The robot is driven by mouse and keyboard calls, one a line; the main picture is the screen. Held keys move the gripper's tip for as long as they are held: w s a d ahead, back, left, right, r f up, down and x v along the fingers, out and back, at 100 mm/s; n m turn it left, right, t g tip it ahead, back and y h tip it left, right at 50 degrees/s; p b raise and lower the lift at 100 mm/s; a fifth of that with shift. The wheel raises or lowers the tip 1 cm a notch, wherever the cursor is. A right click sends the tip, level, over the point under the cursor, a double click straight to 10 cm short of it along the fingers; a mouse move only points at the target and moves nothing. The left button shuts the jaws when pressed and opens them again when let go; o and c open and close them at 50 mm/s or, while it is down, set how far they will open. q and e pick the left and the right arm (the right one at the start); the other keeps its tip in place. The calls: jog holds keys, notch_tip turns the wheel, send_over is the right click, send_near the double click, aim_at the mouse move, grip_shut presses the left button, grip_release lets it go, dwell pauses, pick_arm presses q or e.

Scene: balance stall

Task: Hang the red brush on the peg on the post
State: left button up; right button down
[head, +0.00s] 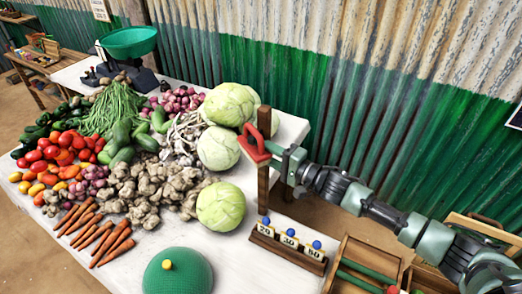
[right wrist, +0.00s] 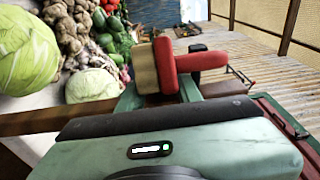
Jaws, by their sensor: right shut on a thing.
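The red brush (head: 253,143) is in my right gripper (head: 281,162) at the top part of the dark brown post (head: 263,190) in the head view. In the right wrist view the brush (right wrist: 182,62) shows a red body and handle with a tan bristle side, between the fingers of the right gripper (right wrist: 160,92). The post (right wrist: 40,122) crosses the left of that view. The brush overlaps the post in the head view; I cannot tell whether they touch. I cannot make out the peg clearly. My left gripper is in neither view.
The white table (head: 180,238) carries cabbages (head: 221,206), carrots, tomatoes and other vegetables left of the post. A number-card rack (head: 287,247) stands at its foot. A wooden crate (head: 345,252) lies at the lower right. A green corrugated wall (head: 300,85) rises behind.

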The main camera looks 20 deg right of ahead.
jog(key=shift+w+d+f, duration=0.15)
jog(key=shift+w+d, duration=0.05)
jog(key=shift+d, duration=0.25)
jog(key=c, duration=1)
grip_release()
jog(key=shift+o, duration=0.6)
jog(key=shift+w+d+f, duration=0.1)
jog(key=shift+d, duration=0.15)
jog(key=shift+a, duration=0.2)
jog(key=b+v, duration=0.2)
jog(key=v, duration=0.6)
